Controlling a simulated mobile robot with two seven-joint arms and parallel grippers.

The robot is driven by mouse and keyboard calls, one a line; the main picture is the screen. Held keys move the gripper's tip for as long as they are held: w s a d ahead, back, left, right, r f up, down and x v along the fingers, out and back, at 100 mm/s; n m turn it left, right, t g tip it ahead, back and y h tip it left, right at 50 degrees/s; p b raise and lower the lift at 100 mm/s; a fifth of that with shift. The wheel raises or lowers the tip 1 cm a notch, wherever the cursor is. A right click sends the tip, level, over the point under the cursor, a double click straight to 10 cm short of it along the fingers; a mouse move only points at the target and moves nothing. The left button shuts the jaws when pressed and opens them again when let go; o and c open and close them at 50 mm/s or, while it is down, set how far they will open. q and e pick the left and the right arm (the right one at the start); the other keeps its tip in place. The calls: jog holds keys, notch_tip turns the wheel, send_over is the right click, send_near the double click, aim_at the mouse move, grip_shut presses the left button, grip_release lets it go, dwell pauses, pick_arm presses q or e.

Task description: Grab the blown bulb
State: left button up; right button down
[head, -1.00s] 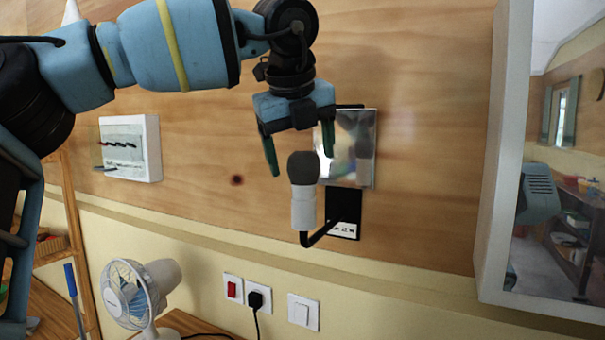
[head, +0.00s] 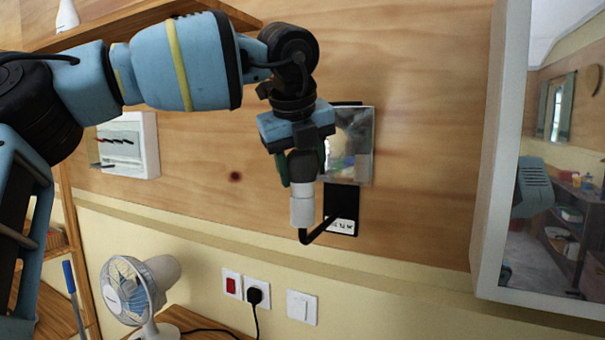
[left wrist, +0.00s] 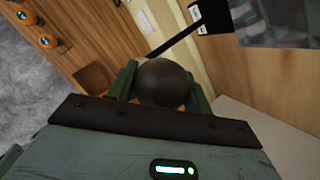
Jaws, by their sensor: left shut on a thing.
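The blown bulb (head: 300,166) is dark grey and round-topped. It stands upright in a white socket (head: 303,206) on a black bent wall arm (head: 320,231). My left gripper (head: 302,175) points down over it from above, with its green fingers closed on both sides of the bulb. In the left wrist view the dark bulb (left wrist: 163,83) sits between the two green fingers. The bulb's lower end is in the socket. My right gripper is not in view.
A small mirror-like plate (head: 351,147) is on the plywood wall just behind the gripper. A white-framed mirror (head: 490,180) stands at the right. A fan (head: 140,290), a switch (head: 302,307) and a plugged socket (head: 257,293) are below. A white box (head: 130,145) is on the left wall.

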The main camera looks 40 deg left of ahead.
pick_arm(q)
jog(key=shift+r, duration=0.1)
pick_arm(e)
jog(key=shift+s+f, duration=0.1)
